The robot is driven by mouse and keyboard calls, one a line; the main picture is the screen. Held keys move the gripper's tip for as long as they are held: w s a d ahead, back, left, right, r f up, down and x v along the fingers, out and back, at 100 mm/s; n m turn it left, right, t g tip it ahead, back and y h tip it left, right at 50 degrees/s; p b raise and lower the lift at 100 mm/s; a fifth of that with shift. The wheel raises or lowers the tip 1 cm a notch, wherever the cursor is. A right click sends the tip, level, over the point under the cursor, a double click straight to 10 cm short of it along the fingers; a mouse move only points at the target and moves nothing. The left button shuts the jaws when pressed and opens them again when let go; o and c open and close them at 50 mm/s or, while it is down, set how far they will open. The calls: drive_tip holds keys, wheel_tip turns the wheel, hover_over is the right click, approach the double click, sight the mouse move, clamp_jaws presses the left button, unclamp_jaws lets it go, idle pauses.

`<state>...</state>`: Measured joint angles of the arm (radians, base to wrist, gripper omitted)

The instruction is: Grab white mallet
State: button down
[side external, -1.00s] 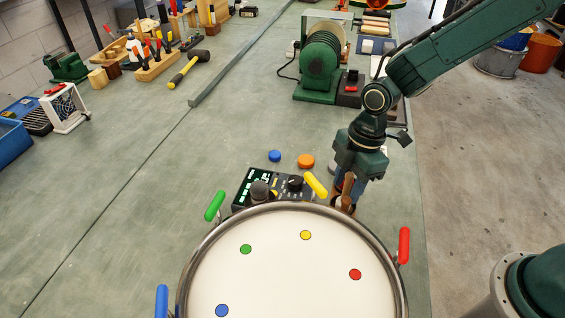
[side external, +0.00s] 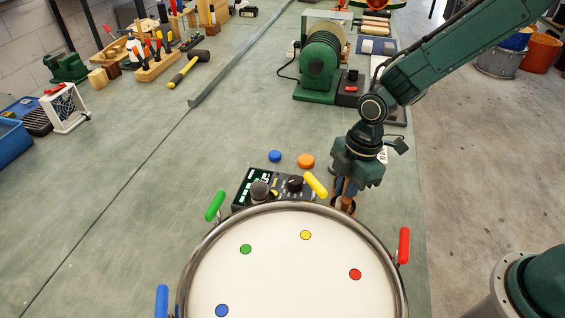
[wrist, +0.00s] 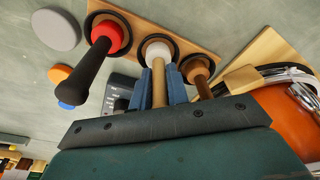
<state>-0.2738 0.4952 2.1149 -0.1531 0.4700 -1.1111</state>
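In the wrist view the white mallet (wrist: 158,50) has a white head in a black ring on a wooden rack (wrist: 203,45) and a light wooden handle. My gripper (wrist: 164,75) has its blue fingers on either side of that handle, close to it, below the head. I cannot tell whether both fingers press on it. In the side view my gripper (side external: 349,200) is low behind the drum's far rim, and its fingertips are partly hidden. The white head cannot be made out there.
In the wrist view a red mallet (wrist: 108,35) with a black handle and a brown mallet (wrist: 198,70) flank the white one on the rack. The drum (side external: 290,270) stands in front, with coloured handles around it. A control box (side external: 252,183) and blue (side external: 275,156) and orange (side external: 306,161) discs lie nearby.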

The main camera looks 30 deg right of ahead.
drive_tip(key=shift+r, duration=0.2)
wheel_tip(320, 180, up, 20)
drive_tip(key=shift+f, duration=0.15)
idle(0.7)
idle(0.5)
